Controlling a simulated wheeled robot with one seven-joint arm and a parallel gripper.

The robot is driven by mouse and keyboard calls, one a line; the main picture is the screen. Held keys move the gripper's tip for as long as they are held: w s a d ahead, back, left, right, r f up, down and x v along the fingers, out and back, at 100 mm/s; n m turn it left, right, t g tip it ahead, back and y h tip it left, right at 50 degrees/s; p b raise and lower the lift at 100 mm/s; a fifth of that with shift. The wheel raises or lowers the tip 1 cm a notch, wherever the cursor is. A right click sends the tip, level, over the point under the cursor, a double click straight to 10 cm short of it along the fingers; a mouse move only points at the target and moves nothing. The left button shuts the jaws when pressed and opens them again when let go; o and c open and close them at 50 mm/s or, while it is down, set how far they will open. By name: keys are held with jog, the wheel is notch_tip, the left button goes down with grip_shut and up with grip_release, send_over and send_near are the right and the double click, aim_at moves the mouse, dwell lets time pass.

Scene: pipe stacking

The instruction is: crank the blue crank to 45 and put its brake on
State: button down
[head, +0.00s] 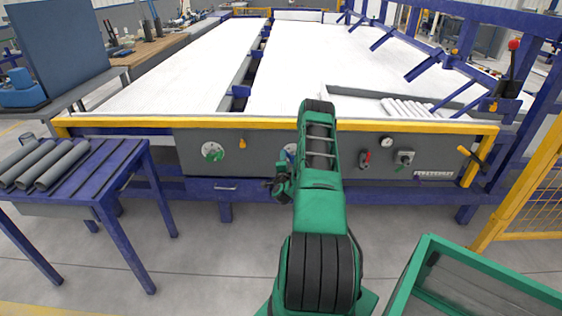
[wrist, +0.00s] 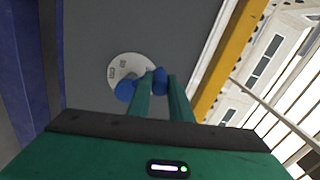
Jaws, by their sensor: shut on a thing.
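The blue crank (wrist: 125,90) sits on a round white dial (wrist: 122,68) on the grey panel in the wrist view. My gripper (wrist: 161,80) is shut on the crank's blue handle, with a green finger on each side of it. The dial's marks are too small to read. In the head view only a sliver of the blue crank's dial (head: 290,150) shows beside my arm, which covers the rest. I cannot make out the blue crank's brake in either view.
On the panel (head: 265,165) are a green crank on a dial (head: 213,152), a yellow lever (head: 242,142), a red valve (head: 366,158), a gauge (head: 387,142) and a yellow handle (head: 471,160). A blue table (head: 100,170) with grey pipes stands left; a green-framed bin (head: 430,245) stands front right.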

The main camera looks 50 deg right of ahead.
jog(key=shift+s+d+r, duration=0.1)
jog(key=shift+d, duration=0.1)
jog(key=c, duration=1.6)
grip_release()
jog(key=shift+a, duration=0.15)
jog(key=v, duration=1)
jog(key=shift+s+a, duration=0.15)
jog(key=shift+a, duration=0.05)
